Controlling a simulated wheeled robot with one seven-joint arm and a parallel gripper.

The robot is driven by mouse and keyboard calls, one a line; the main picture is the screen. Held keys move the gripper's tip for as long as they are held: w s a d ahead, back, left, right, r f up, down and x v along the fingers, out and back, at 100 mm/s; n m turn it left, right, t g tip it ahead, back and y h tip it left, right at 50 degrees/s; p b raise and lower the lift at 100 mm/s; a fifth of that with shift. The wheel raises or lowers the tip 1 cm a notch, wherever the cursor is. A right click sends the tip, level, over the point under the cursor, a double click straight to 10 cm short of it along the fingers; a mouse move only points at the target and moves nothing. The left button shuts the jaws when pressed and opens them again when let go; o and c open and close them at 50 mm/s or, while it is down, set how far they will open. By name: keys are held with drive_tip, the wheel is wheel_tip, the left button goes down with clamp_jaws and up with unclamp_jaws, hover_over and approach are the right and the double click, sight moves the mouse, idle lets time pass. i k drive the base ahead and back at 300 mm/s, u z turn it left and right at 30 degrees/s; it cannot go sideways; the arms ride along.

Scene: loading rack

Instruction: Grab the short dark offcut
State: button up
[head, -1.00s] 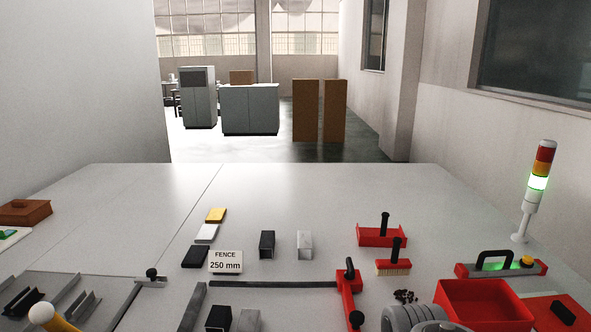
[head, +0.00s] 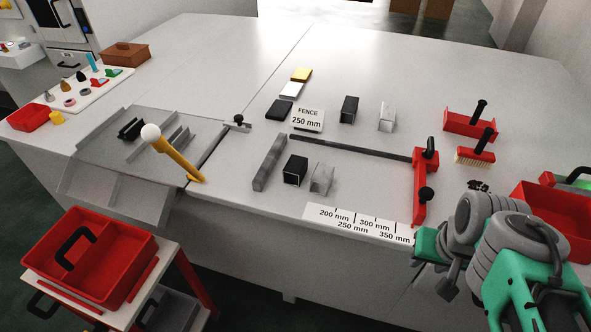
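Two short dark square pieces stand on the worktop, and I cannot tell which one is the offcut. The nearer dark piece (head: 295,171) is right of a long grey bar and left of a short silver piece (head: 321,179). The farther dark piece (head: 349,109) is behind the long dark fence bar (head: 350,148), with another silver piece (head: 387,118) to its right. My folded arm, grey and green, is at the lower right, well apart from both. I cannot make out my gripper's fingers there.
The long grey bar (head: 268,162) lies left of the nearer pieces. A red stop (head: 424,185) ends the fence bar. A scale strip (head: 358,222) runs along the front edge. A yellow lever with a white knob (head: 176,160) rises at left. A red divided bin (head: 88,255) stands lower left.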

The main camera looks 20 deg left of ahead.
sight(294, 172)
drive_tip(key=u, duration=0.35)
drive_tip(key=i, duration=0.35)
drive_tip(key=u, duration=3.45)
